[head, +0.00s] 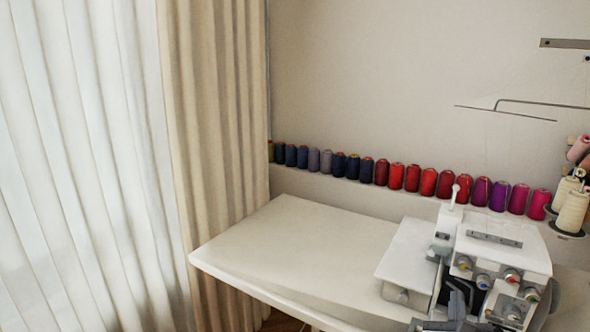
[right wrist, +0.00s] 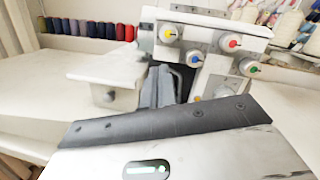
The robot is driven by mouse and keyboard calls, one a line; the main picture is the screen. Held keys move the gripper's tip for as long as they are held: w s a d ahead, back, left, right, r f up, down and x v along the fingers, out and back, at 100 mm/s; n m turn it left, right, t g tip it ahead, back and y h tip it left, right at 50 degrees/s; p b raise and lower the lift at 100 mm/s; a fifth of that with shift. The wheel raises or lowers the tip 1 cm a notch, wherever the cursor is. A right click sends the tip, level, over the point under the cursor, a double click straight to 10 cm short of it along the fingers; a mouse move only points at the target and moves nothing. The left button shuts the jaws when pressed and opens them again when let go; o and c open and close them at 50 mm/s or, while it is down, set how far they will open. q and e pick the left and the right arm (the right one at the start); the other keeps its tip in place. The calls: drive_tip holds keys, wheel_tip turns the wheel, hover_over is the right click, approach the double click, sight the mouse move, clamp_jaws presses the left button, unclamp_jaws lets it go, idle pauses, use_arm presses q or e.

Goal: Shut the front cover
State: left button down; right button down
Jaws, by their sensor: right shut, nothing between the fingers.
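The white overlock sewing machine (head: 500,240) stands at the right end of the table, with coloured dials on its front. It also shows in the right wrist view (right wrist: 215,30). I cannot clearly make out its front cover; the low front of the machine is partly hidden behind my right gripper and cut off by the picture's bottom edge. My right gripper (head: 457,303) is shut and empty, close in front of the machine, left of the lower dials. Its grey fingers (right wrist: 165,88) point toward the machine in the right wrist view; contact cannot be told. My left gripper is not in view.
The white table (head: 290,240) is bare left of the machine. A row of coloured thread spools (head: 413,178) stands along the wall behind. Cream cones (head: 573,212) stand at the right, beneath thin metal rods (head: 520,102). Curtains (head: 215,120) hang at the left.

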drive_tip(key=s+a+f+n+g+y, duration=0.2)
drive_tip(key=s+a+f+n+y, duration=0.3)
drive_tip(key=n, duration=1.1)
drive_tip(key=s+a+f+n+g+y, duration=0.2)
drive_tip(key=s+a+f+n+y, duration=0.4)
drive_tip(key=n, duration=1)
drive_tip(key=s+a+f, duration=0.2)
drive_tip(key=s+a, duration=0.2)
drive_tip(key=s, duration=0.1)
drive_tip(key=shift+a+f+g+y, duration=0.15)
drive_tip(key=shift+f+g+y, duration=0.1)
drive_tip(key=shift+g+y, duration=0.05)
drive_tip(key=c, duration=1.8)
unclamp_jaws()
drive_tip(key=s+f+n+g, duration=0.1)
drive_tip(key=s+n, duration=0.1)
drive_tip(key=s+f+n+g, duration=0.1)
drive_tip(key=s+n, duration=0.1)
drive_tip(key=s+f+n, duration=0.2)
drive_tip(key=n, duration=0.1)
drive_tip(key=shift+s+a+g+h, duration=0.15)
drive_tip(key=shift+a+g+h, duration=0.15)
drive_tip(key=shift+g+h, duration=0.1)
drive_tip(key=o, duration=0.5)
drive_tip(key=shift+s+f+n, duration=0.15)
drive_tip(key=shift+s+n, duration=0.05)
drive_tip(key=shift+n, duration=0.1)
drive_tip(key=shift+c, duration=0.2)
